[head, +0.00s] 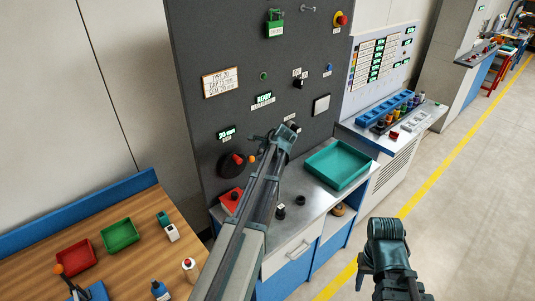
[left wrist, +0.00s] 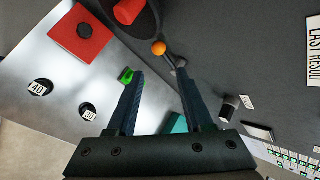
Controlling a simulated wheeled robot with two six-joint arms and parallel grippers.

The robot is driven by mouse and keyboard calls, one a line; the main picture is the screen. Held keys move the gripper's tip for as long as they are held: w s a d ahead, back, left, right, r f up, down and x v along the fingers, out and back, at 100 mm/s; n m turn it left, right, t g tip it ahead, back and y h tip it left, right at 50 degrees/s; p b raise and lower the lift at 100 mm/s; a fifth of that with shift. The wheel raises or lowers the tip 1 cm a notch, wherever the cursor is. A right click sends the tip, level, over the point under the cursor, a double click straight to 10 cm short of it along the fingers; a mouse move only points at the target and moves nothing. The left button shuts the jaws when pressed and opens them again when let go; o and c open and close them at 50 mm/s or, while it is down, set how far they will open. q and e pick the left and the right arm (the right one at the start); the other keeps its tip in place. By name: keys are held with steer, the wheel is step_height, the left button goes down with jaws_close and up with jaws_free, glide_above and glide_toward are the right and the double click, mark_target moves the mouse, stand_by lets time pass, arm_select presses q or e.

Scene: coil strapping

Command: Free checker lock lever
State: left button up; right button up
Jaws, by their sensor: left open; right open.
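The checker is a round black dial with a red part (head: 232,163) on the dark panel. Its lever, ending in an orange ball (head: 252,158), sticks out to the dial's right; the lock lever is taken to be this one. In the left wrist view the orange ball (left wrist: 158,48) shows between the lines of the two fingers, just past their tips, with no visible contact. My left gripper (left wrist: 153,72) is open and empty; in the head view it (head: 274,137) is up and right of the ball. My right gripper (head: 384,262) hangs empty over the floor at lower right.
A red block with a black button (head: 231,199) sits on the metal counter below the dial. A teal tray (head: 338,163) stands right of my left arm. Black knobs (head: 300,200) stand on the counter. A wooden bench with red and green trays (head: 120,235) is at left.

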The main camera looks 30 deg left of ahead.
mark_target(252, 158)
arm_select(q)
steer(key=b+x, duration=1)
steer(key=x, duration=0.4)
steer(key=shift+s+d+f, duration=0.1)
jaws_close()
stand_by(1.2)
